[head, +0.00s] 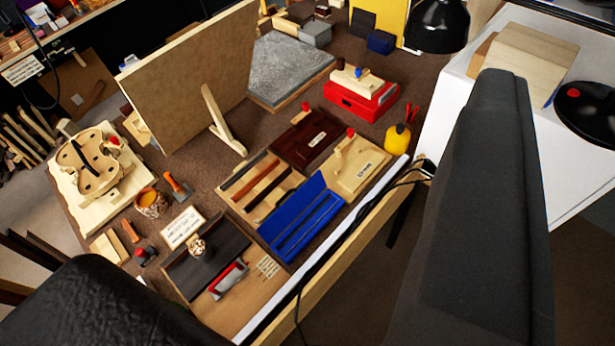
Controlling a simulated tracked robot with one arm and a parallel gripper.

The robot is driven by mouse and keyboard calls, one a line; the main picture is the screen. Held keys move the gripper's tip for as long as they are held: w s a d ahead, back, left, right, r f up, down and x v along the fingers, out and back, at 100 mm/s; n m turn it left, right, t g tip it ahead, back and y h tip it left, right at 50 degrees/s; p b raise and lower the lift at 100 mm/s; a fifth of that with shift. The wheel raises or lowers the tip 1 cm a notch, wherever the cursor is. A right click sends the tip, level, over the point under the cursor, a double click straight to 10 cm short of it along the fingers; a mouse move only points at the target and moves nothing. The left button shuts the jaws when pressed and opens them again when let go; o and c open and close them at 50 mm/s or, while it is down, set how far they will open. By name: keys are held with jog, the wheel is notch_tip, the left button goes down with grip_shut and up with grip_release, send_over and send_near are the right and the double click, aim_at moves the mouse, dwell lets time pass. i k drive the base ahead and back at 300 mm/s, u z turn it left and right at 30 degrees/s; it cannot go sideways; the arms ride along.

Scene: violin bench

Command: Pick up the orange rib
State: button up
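A shallow light wooden tray (252,206) lies in the middle of the bench, holding thin wooden strips side by side. I cannot tell surely which one is the orange rib. A short orange-brown piece (130,231) also lies flat at the left of the bench, near a red-topped item. My gripper does not show, and nothing is seen held.
An open blue case (303,215) adjoins the tray. A tilted board (192,75) stands behind on a prop. A violin body (88,165) lies left. A black padded shape (95,305) and a tall dark grey shape (485,200) fill the near left and right.

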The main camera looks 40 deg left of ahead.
aim_at(268, 168)
jog(key=z, duration=1.4)
jog(key=i, duration=1.95)
jog(key=u, duration=3.7)
jog(key=i, duration=0.6)
jog(key=u, duration=0.2)
